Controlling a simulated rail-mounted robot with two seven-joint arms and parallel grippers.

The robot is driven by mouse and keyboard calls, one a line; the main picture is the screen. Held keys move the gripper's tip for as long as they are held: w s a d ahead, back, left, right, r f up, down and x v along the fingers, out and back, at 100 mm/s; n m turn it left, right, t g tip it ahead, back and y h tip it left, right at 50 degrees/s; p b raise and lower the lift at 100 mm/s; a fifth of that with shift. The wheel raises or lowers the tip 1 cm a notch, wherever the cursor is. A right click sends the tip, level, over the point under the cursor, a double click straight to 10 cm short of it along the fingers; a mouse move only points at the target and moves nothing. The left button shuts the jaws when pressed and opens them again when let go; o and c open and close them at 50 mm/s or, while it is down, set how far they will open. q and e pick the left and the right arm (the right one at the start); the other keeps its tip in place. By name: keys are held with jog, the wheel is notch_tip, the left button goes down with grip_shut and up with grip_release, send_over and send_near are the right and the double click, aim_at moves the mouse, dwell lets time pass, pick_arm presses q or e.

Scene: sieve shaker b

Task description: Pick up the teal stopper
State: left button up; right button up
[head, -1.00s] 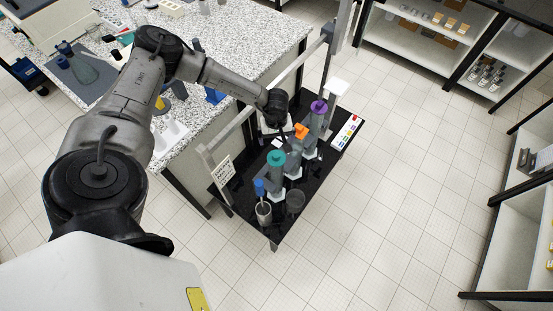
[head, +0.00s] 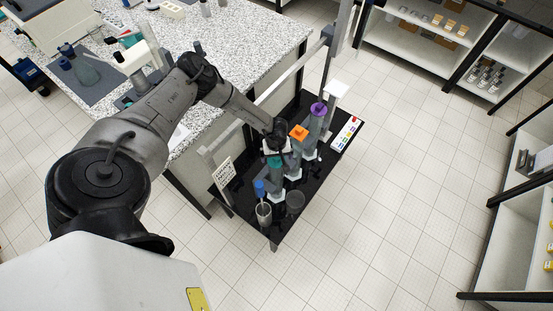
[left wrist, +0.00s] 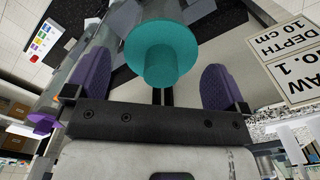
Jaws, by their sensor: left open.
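The teal stopper (head: 275,161) sits on top of a grey cylinder on the black shelf, partly hidden by my left gripper in the head view. In the left wrist view the teal stopper (left wrist: 160,52) is a round, flanged disc between the two purple finger pads. My left gripper (left wrist: 160,88) is open, with a finger on each side of the stopper and visible gaps to it. In the head view my left gripper (head: 277,147) is right above and behind the stopper. My right gripper is not in view.
An orange stopper (head: 299,132) and a purple stopper (head: 318,109) top neighbouring cylinders. A labelled sign (head: 223,172) is at the left and a colour chart (head: 346,132) at the right. A speckled bench (head: 250,45) lies behind.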

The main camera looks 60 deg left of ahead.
pick_arm(q)
jog(key=shift+f, duration=0.85)
jog(key=c, duration=0.9)
